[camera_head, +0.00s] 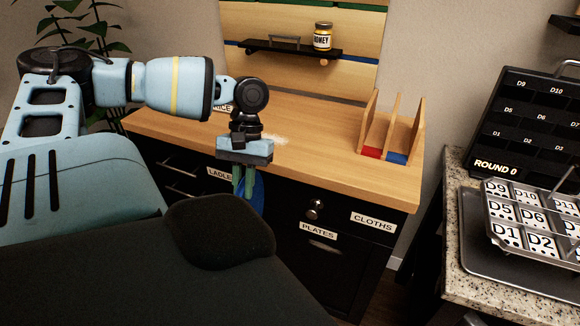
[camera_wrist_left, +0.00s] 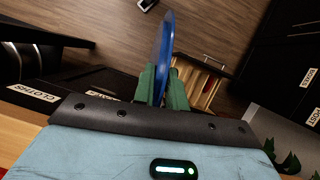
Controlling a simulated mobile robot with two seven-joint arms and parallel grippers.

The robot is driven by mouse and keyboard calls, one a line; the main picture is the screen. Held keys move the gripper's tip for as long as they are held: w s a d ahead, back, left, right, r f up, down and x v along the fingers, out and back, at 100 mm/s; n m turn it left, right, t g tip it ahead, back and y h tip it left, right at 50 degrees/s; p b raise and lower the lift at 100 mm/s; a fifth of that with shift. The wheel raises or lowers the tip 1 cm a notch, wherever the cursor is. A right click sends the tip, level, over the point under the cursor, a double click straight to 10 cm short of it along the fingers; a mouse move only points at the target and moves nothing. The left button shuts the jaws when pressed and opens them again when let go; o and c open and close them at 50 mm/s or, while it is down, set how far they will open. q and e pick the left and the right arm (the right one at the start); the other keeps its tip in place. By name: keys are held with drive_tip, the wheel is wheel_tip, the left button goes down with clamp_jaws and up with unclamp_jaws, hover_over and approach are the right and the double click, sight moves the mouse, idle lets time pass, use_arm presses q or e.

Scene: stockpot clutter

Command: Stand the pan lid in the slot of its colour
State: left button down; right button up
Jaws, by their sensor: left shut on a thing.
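The blue pan lid (camera_head: 257,190) hangs in front of the dark drawer fronts, partly hidden behind my left gripper's fingers. My left gripper (camera_head: 244,188) points down just off the counter's front edge and is shut on the lid. In the left wrist view the lid (camera_wrist_left: 166,45) shows nearly edge-on between the green fingers (camera_wrist_left: 163,88). The wooden rack (camera_head: 420,130) stands at the counter's right end, apart from the gripper and to its right. Its left slot has a red base (camera_head: 372,152) and its right slot a blue base (camera_head: 396,158). Both slots look empty.
The wooden counter (camera_head: 320,150) is mostly clear between gripper and rack. A honey jar (camera_head: 323,37) stands on a black wall shelf (camera_head: 290,47). Labelled drawers lie below. A speckled counter (camera_head: 480,285) at right holds a metal rack of numbered tiles (camera_head: 530,215).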

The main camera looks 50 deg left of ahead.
sight(253, 212)
use_arm(q)
drive_tip(key=w+d+f+m, duration=0.1)
drive_tip(key=d+f+m, duration=0.1)
drive_tip(key=d+f, duration=0.7)
drive_tip(key=w+d+r+m+y, duration=0.1)
drive_tip(key=w+d+r+m, duration=0.1)
drive_tip(key=d, duration=0.6)
drive_tip(key=w+d+r+m+y, duration=0.1)
drive_tip(key=w+d+r+m, duration=0.2)
drive_tip(key=d, duration=0.5)
drive_tip(key=shift+w+d+r+m+g+y, duration=0.2)
drive_tip(key=shift+d+r+m+g+y, duration=0.1)
drive_tip(key=shift+r+g+y, duration=0.15)
